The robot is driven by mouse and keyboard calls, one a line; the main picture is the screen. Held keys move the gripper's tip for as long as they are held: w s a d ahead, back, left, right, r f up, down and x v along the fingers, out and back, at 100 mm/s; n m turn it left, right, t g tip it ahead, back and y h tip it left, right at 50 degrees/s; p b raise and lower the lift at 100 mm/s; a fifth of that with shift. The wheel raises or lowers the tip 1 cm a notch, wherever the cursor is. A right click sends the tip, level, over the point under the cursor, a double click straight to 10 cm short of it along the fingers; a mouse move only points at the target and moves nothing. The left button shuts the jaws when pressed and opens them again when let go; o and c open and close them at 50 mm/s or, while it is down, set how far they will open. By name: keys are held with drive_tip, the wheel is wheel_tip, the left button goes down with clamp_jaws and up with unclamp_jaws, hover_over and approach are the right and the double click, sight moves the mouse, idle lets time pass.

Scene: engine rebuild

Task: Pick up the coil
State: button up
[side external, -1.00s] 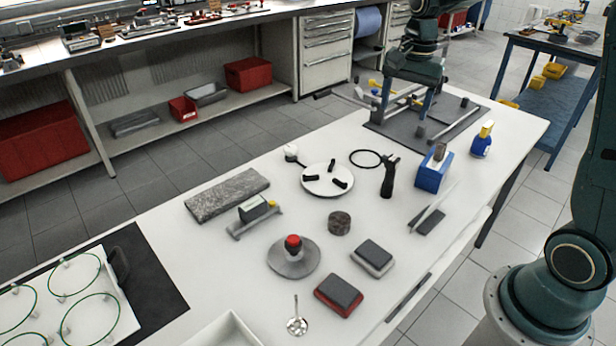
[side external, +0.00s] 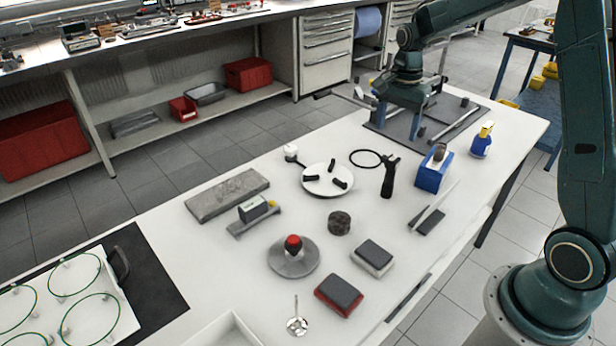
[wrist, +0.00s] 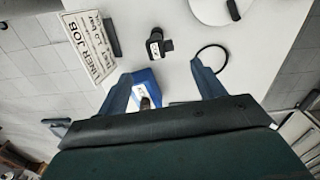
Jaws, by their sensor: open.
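What looks like the coil is a black part with a stubby body and a side connector (side external: 389,178). It stands on the white bench, just left of the blue box. In the wrist view the black coil (wrist: 156,44) shows a pale label on its top and lies beyond the fingertips. My gripper (side external: 401,124) is above the grey mat at the far end of the bench, behind the coil and apart from it. Its two blue-grey fingers (wrist: 162,68) are spread wide with nothing held.
A blue box (side external: 430,178) stands close right of the coil. A black ring (side external: 366,158) and a white disc with black pieces (side external: 328,181) lie to its left. A yellow-capped blue bottle (side external: 482,140) stands farther right. A white sign (wrist: 90,45) shows in the wrist view.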

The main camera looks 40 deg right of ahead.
sight(390, 157)
drive_tip(key=shift+f, duration=2.35)
drive_tip(key=shift+a+f, duration=0.15)
drive_tip(key=shift+f, duration=2.45)
drive_tip(key=shift+c, duration=0.2)
drive_tip(key=shift+w, duration=0.1)
drive_tip(key=c, duration=1.1)
